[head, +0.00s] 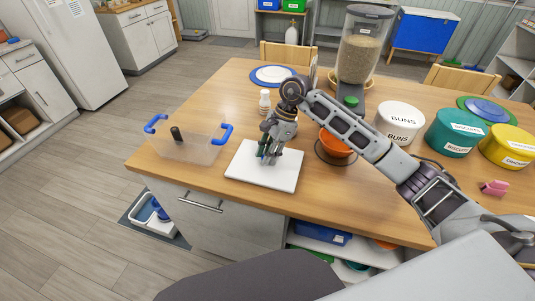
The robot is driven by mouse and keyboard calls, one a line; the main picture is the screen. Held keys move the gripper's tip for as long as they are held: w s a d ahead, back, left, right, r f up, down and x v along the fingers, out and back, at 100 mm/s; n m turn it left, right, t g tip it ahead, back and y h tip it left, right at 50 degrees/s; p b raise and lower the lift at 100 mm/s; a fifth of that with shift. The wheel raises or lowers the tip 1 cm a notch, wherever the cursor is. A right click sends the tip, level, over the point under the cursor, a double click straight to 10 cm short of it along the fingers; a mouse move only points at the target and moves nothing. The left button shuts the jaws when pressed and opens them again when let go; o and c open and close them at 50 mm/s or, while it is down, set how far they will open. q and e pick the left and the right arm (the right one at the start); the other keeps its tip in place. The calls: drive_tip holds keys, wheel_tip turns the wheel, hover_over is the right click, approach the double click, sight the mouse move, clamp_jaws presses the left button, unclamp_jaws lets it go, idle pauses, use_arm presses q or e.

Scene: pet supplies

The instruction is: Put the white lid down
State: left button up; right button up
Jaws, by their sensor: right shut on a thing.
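The white lid (250,174), a flat square slab, is at the table's front edge, right of the clear bin. My right gripper (267,157) points down over the lid's upper middle and is shut on it; its fingers hide the spot where they grip. The lid looks level. I cannot tell whether it touches the tabletop or hangs just above it. My left gripper is not in view.
The clear bin (200,149) with blue handles stands left on the wooden table (330,205). An orange bowl (336,145), a food dispenser (360,50), and white (399,118), teal (450,140) and yellow (507,152) canisters stand right.

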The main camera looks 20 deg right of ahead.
drive_tip(key=shift+f, duration=0.1)
drive_tip(key=shift+f, duration=0.1)
idle(0.3)
drive_tip(key=o, duration=1.1)
drive_tip(key=shift+c, duration=0.2)
